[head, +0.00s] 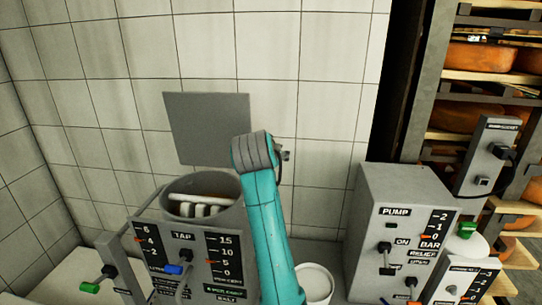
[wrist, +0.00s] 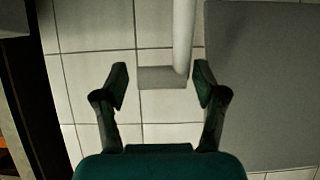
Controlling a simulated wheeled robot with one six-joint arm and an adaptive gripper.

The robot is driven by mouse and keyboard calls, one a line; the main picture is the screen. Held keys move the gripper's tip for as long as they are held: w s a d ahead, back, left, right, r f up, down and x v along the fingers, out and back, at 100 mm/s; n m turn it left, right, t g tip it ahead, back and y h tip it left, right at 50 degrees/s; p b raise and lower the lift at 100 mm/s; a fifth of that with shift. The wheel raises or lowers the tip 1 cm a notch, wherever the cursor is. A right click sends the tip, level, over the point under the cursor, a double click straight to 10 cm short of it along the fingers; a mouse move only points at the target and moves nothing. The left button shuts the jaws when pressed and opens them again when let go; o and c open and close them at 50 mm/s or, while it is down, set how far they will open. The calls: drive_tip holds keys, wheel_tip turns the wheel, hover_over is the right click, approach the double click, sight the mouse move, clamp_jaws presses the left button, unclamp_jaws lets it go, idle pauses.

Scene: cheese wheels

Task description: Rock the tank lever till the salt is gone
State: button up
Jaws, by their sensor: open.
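The grey round tank (head: 232,190) stands open-topped at the lower left, with pale slats inside. In front is a panel (head: 195,247) marked TAP with two number scales. A blue-ended lever (head: 173,269) sits on that panel, and a green-ended lever (head: 92,286) sticks out at its left. I cannot tell which is the tank lever, nor see salt. My teal arm rises right of the tank; its gripper is mostly hidden there. In the wrist view my gripper (wrist: 160,84) is open, fingers apart, before the tiled wall. A pale post (wrist: 183,35) and grey block (wrist: 160,77) show between them.
A flat grey panel (head: 208,128) is on the wall behind the tank. A white bucket (head: 315,283) stands right of my arm. A grey PUMP box (head: 370,200) with knobs stands further right, before a rack of orange cheese wheels (head: 485,57).

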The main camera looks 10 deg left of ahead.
drive_tip(key=v, duration=1.1)
idle(0.8)
